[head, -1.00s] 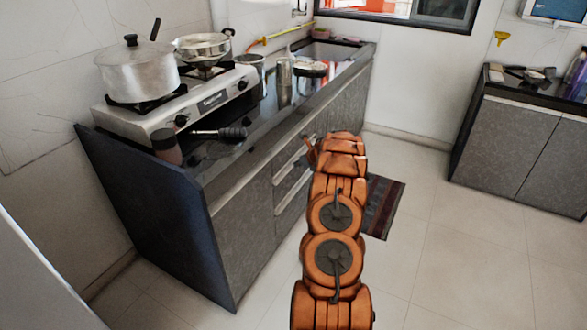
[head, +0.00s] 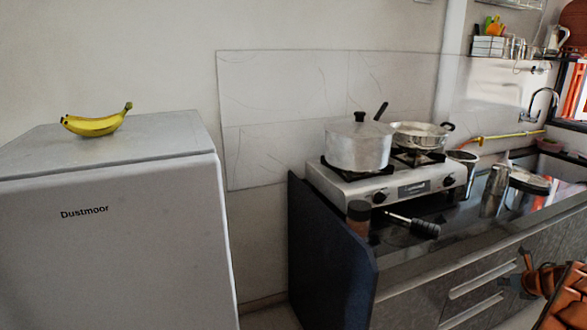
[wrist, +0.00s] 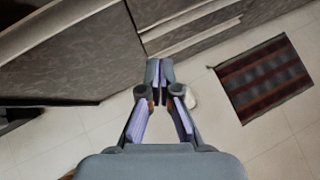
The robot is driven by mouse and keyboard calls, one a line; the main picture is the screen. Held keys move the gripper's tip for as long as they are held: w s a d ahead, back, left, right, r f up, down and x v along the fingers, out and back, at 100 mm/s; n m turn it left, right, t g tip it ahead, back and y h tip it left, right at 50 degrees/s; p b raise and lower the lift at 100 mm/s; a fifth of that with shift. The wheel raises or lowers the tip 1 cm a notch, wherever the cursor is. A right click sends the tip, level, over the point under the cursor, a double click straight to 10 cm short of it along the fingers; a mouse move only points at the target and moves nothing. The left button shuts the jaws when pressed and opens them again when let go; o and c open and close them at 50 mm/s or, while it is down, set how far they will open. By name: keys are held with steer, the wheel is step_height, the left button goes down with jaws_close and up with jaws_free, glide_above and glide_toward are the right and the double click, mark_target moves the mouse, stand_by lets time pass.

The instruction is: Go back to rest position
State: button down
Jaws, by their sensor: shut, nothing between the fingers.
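My gripper (wrist: 158,72) is shut and empty in the wrist view, its fingertips together at the centre. It hangs above the tiled floor, in front of the drawer fronts of the counter. In the head view, part of my orange arm shows at the lower right edge, with my gripper (head: 515,286) small and dark beside the drawers. No clay waterpot shows in either view.
A white fridge (head: 120,240) with a banana (head: 95,122) on top stands left. A stove (head: 400,190) with a lidded pot (head: 358,148) and a pan (head: 420,135) sits on the counter (head: 470,232). A striped mat (wrist: 265,77) lies on open floor.

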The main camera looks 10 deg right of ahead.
steer(key=w+a+r+m+t+h+p, duration=0.15)
steer(key=w+a+r+m, duration=0.3)
steer(key=r, duration=0.55)
steer(key=w+a+r+m+t+h, duration=0.1)
steer(key=w+a+r+m+h, duration=0.3)
steer(key=r, duration=0.6)
steer(key=s+a+r+m+g+p, duration=0.2)
steer(key=a+r+m, duration=0.6)
steer(key=r, duration=0.1)
steer(key=s+a+f+m+g+y+p, duration=0.1)
steer(key=s+a+m+g, duration=0.3)
steer(key=s+a, duration=1)
steer(key=s+a+f+m+g+y+p, duration=0.1)
steer(key=s+a+m, duration=0.6)
steer(key=s+a, duration=0.8)
steer(key=s+a+f+m+g+y+p, duration=0.1)
steer(key=s+a+m+g+y, duration=0.4)
steer(key=s+a, duration=0.9)
steer(key=s+m+g+p, duration=0.1)
steer(key=s, duration=0.1)
steer(key=shift+s+a+f+g+p, duration=0.25)
steer(key=shift+s+a+g+p, duration=0.1)
steer(key=shift+s, duration=0.05)
